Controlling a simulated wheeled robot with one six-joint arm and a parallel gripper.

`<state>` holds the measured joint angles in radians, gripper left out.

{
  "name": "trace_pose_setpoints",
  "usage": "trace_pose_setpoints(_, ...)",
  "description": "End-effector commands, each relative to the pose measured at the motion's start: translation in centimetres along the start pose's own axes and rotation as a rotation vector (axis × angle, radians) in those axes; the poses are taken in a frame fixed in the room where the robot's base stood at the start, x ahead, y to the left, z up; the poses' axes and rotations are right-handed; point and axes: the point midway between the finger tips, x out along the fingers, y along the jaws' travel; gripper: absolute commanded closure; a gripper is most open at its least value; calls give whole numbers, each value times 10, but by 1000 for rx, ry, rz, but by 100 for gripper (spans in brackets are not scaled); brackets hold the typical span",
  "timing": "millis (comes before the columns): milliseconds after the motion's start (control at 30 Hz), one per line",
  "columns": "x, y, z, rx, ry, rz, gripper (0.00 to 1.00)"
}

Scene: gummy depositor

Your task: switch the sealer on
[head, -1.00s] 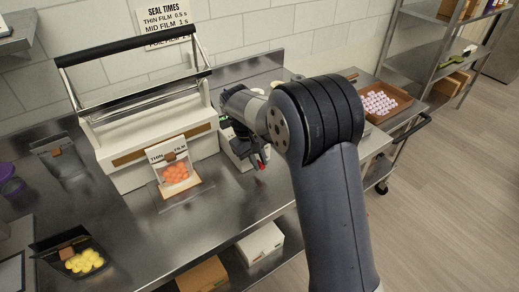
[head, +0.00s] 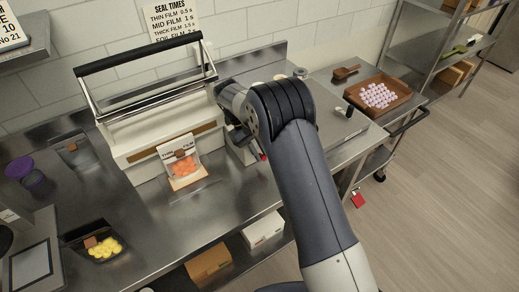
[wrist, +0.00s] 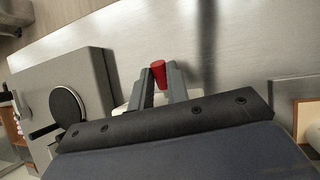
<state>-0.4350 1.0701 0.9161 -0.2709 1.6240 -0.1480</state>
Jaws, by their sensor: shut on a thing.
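The sealer (head: 150,135) is a white box with a raised black handle bar on a metal frame, on the steel bench in the head view. I cannot make out a switch on it. A clear pouch of orange gummies (head: 183,168) stands at its front with a "THIN FILM" label. My gripper (wrist: 160,88) is shut on a small red piece (wrist: 158,72) in the wrist view, which sticks out between the fingertips. In the head view the red tip (head: 262,156) shows just right of the sealer, and my arm hides much of the gripper.
A seal times sign (head: 170,18) hangs on the wall. A pouch of yellow gummies (head: 100,248) lies at the front left, and a dark pouch (head: 75,152) at the left. A tray of pale gummies (head: 380,95) stands at the right. Open floor lies right of the bench.

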Motion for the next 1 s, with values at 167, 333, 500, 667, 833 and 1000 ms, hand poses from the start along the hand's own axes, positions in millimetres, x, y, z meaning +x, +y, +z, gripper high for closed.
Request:
trace_pose_setpoints(167, 0, 0, 0, 0, 1, 1, 100)
trace_pose_setpoints(333, 0, 0, 0, 0, 2, 1, 79)
trace_pose_setpoints(500, 0, 0, 0, 0, 1, 1, 65)
trace_pose_setpoints(667, 0, 0, 0, 0, 1, 0, 62)
trace_pose_setpoints(833, 0, 0, 0, 1, 5, 0, 62)
trace_pose_setpoints(1000, 4, -1, 0, 9, 45, 0, 62)
